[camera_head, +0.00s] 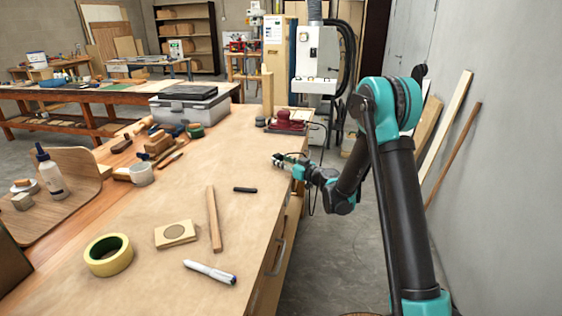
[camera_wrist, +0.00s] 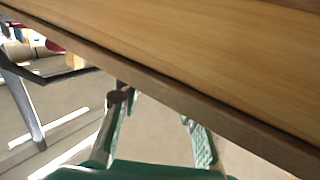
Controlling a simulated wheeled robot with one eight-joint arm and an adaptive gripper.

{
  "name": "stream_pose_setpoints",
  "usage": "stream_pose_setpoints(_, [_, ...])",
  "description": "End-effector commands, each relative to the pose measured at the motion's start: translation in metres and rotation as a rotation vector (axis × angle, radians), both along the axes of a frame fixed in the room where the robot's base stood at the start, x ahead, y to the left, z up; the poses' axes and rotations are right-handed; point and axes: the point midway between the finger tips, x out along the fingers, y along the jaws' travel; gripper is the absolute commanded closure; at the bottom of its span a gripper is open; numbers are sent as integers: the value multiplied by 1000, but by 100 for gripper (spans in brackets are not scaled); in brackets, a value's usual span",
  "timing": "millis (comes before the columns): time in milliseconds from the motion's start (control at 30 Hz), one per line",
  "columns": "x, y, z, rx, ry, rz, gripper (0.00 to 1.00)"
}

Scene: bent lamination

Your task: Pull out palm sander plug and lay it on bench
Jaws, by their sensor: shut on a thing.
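The red palm sander (camera_head: 287,122) sits on the far right part of the workbench (camera_head: 240,152). A dark cord (camera_head: 312,200) hangs by the bench's right edge, beside my arm. My gripper (camera_head: 277,160) is at that edge, below the sander in the picture. In the wrist view, my gripper (camera_wrist: 155,108) has its fingers apart beside the wooden bench edge, one on each side of the picture. A small dark piece (camera_wrist: 120,96) at the left finger seems to be the plug. The jaws are shut on it, though the grip itself is hard to see.
A wooden strip (camera_head: 214,218), a black marker-like stick (camera_head: 245,189), a white marker (camera_head: 210,271), a sanding block (camera_head: 176,234) and yellow tape (camera_head: 108,254) lie on the near bench.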

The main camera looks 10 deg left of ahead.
Motion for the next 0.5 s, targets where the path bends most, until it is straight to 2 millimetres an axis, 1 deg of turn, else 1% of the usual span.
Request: stream_pose_setpoints(500, [0,0,-5,0,0,0,100])
